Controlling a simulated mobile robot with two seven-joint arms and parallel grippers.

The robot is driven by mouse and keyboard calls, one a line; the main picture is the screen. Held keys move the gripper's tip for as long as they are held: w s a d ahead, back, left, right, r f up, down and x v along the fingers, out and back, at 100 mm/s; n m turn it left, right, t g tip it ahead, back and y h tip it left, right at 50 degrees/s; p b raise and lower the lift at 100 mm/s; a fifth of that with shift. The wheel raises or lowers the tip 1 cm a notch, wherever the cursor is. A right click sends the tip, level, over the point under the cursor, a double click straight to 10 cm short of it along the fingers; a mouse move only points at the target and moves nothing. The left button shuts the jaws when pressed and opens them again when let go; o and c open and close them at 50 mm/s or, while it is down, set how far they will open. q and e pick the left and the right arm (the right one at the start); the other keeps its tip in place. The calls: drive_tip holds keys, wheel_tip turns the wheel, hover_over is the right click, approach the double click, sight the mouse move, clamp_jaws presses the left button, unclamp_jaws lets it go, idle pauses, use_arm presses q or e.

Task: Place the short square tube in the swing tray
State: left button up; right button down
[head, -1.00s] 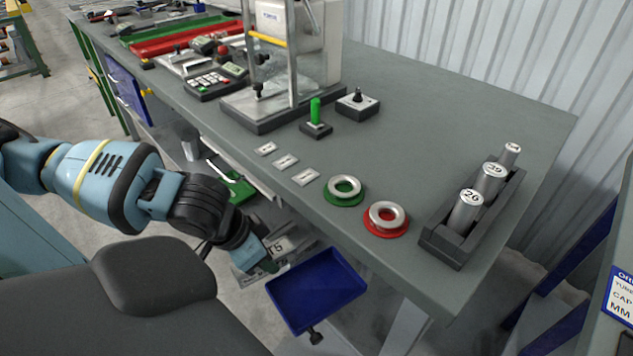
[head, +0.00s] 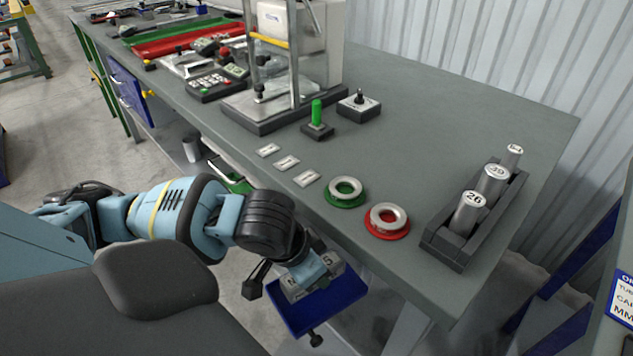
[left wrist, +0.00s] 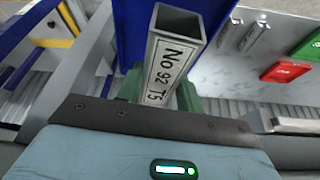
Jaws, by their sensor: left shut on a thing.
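The short square tube is grey metal with a white label reading "No 92 T5" in the left wrist view (left wrist: 172,62). In the head view its ends (head: 296,289) show on both sides of my left gripper (head: 318,276). My left gripper is shut on the tube; its green fingers (left wrist: 160,93) lie on both sides of it in the wrist view. The blue swing tray (head: 351,294) hangs off the table's front edge, below the tube in the picture. The tube overlaps the tray there, and I cannot tell whether they touch. My right gripper is out of view.
The grey table (head: 420,120) carries a ring on a green disc (head: 345,191), a ring on a red disc (head: 387,221) and a dark rack (head: 447,245) with three numbered cylinders. A press frame (head: 290,70) stands farther back. A black knob (head: 315,340) sits under the tray.

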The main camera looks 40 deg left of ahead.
use_arm(q)
drive_tip(key=shift+w+d, duration=0.1)
drive_tip(key=shift+d, duration=0.1)
drive_tip(key=shift+d+f, duration=0.1)
drive_tip(key=shift+f, duration=0.2)
wheel_tip(320, 180, down, 3)
drive_tip(key=shift+b, duration=0.6)
drive_tip(key=o, duration=1.1)
drive_tip(key=shift+c, duration=0.2)
